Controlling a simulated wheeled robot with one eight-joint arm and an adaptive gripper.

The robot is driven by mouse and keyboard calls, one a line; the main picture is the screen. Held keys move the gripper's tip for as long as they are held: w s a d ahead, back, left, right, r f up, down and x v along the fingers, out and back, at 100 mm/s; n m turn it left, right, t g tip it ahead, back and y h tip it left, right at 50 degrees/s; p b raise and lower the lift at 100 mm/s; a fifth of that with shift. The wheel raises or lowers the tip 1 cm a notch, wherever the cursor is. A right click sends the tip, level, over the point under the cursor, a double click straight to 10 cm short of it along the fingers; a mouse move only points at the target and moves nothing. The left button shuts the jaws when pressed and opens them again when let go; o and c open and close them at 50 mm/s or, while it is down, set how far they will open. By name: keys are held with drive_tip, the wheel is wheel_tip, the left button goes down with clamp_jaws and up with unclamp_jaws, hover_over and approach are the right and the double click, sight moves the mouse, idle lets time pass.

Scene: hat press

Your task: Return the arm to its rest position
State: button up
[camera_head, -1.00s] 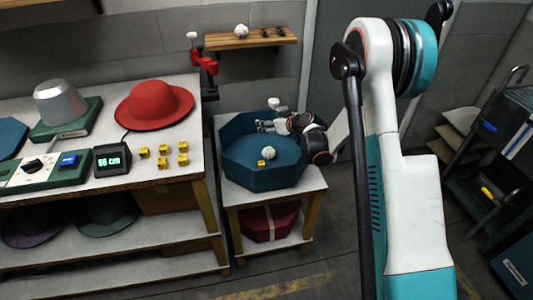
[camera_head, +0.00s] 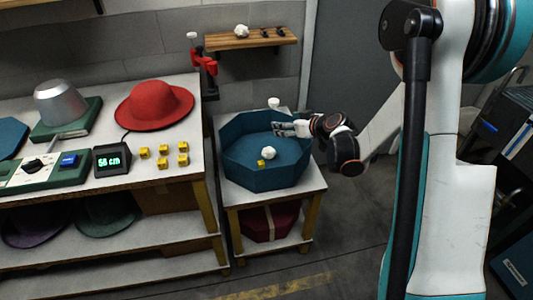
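My gripper (camera_head: 280,129) is small in the picture, above the right back part of the blue octagonal box (camera_head: 265,180). Its fingers point left, and nothing shows held in them. They are too small to tell whether they are open or shut. My arm bends at the right of the picture and reaches left toward the box. Inside the box lie a white crumpled ball (camera_head: 268,153) and a small yellow cube (camera_head: 261,163), both apart from the gripper.
The box stands on a small table (camera_head: 232,194). A red hat (camera_head: 153,105), a metal hat block (camera_head: 61,102), a display (camera_head: 112,160) and several yellow cubes stand on the left bench (camera_head: 140,178). A wooden wall shelf (camera_head: 250,40) hangs behind. Floor right of the small table is clear.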

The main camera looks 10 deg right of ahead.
drive_tip(key=shift+s, duration=0.1)
idle(0.3)
drive_tip(key=s+a+r+m+g+h, duration=0.1)
drive_tip(key=s+a+r, duration=0.2)
drive_tip(key=s+r, duration=0.35)
drive_tip(key=s+a+r+m+g+h, duration=0.1)
drive_tip(key=s+a+r, duration=0.1)
drive_tip(key=s+r, duration=0.5)
drive_tip(key=s+m+g+h, duration=0.2)
drive_tip(key=s, duration=2)
drive_tip(key=shift+s+d+h, duration=0.25)
drive_tip(key=shift+s+h, duration=0.1)
drive_tip(key=shift+h, duration=0.05)
